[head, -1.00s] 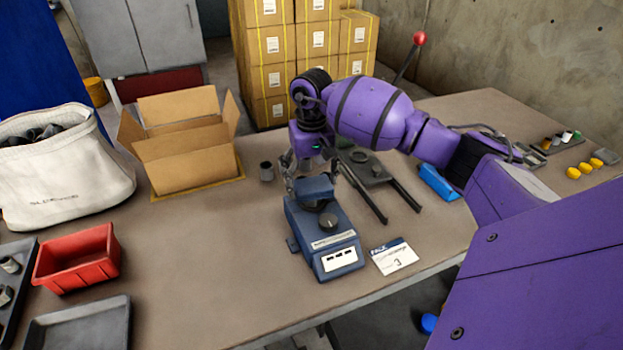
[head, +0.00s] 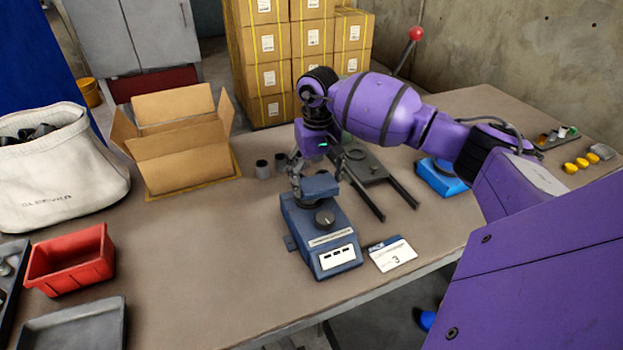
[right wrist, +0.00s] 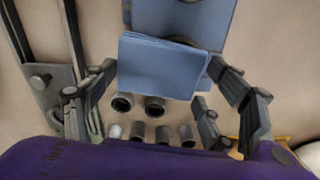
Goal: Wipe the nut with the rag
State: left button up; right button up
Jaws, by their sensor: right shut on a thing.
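My right gripper (head: 318,172) is over the back of a blue device with a dial (head: 322,235). It is shut on a folded blue rag (head: 318,186), which is held over the top of the device. In the right wrist view the rag (right wrist: 160,68) lies between the fingers and covers part of the device (right wrist: 185,18). Grey hollow cylinders, which may be the nuts, stand behind the device, such as one nut (head: 262,169). The right wrist view shows several, including one nut (right wrist: 122,102). Whether a nut is under the rag is hidden. My left gripper is not in view.
A dark rail fixture (head: 372,168) and a blue box (head: 441,180) stand right of the device. A label card (head: 391,254) lies at its front right. An open carton (head: 185,165), a red bin (head: 70,262) and a white sack (head: 60,175) are at left. The table between is clear.

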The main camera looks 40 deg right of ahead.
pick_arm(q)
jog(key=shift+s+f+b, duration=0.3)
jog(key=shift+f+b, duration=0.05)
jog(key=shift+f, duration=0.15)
pick_arm(e)
jog(key=shift+w+a, duration=0.25)
jog(key=shift+a, duration=0.45)
jog(key=shift+w+a, duration=0.3)
jog(key=shift+a, duration=0.4)
jog(key=shift+w+a, duration=0.25)
jog(key=shift+a, duration=0.45)
jog(key=shift+d, duration=0.1)
jog(key=shift+s+d, duration=0.25)
jog(key=shift+d, duration=0.4)
jog(key=shift+s+d, duration=0.3)
jog(key=shift+d, duration=0.4)
jog(key=shift+s+d, duration=0.25)
jog(key=shift+d, duration=0.4)
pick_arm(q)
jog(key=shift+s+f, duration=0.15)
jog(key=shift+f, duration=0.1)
